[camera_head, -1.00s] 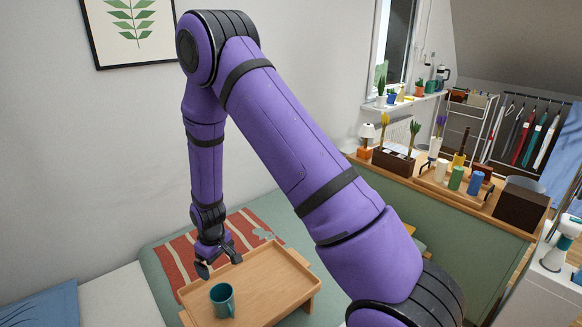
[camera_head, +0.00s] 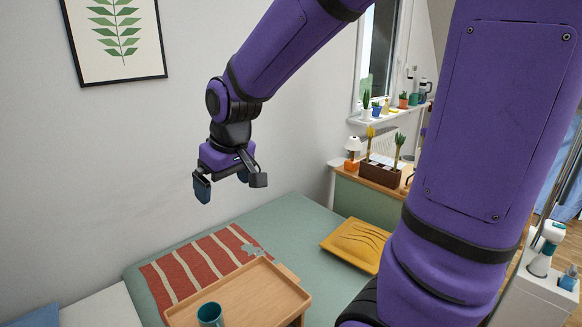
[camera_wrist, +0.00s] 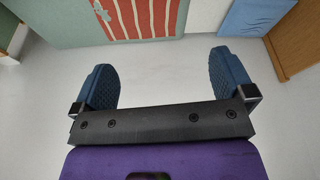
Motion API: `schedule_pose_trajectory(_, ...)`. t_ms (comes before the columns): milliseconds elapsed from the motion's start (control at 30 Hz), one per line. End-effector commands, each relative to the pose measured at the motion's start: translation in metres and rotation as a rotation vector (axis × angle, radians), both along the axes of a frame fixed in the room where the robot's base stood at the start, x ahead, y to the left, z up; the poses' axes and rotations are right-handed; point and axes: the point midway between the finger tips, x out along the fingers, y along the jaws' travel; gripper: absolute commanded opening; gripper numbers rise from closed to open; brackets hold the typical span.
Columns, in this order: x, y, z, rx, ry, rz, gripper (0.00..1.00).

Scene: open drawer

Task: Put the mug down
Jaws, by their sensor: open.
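The teal mug (camera_head: 210,315) stands upright on the wooden bed tray (camera_head: 262,283), near its front left part, cut close to the bottom edge of the head view. My gripper (camera_head: 230,187) is open and empty, raised well above the tray and bed, apart from the mug. In the wrist view its two blue fingertips (camera_wrist: 169,85) are spread wide with nothing between them. The mug does not show in the wrist view.
The tray rests on a green bed with a red striped cloth (camera_head: 200,262) behind it. A yellow cushion (camera_head: 357,244) lies to the right. A wooden-topped cabinet (camera_head: 383,183) with a planter stands beyond. The air around my gripper is clear.

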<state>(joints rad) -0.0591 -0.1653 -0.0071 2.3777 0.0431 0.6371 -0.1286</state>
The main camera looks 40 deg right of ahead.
Motion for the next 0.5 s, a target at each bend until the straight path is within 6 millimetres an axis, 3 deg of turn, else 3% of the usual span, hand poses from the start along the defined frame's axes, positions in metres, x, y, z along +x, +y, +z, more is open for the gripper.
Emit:
schedule_pose_trajectory(200, -0.057, -0.009, 0.044, 0.007, -0.065, -0.049, 1.00)
schedule_pose_trajectory(500, -0.135, -0.019, 0.077, 0.015, -0.137, -0.116, 1.00)
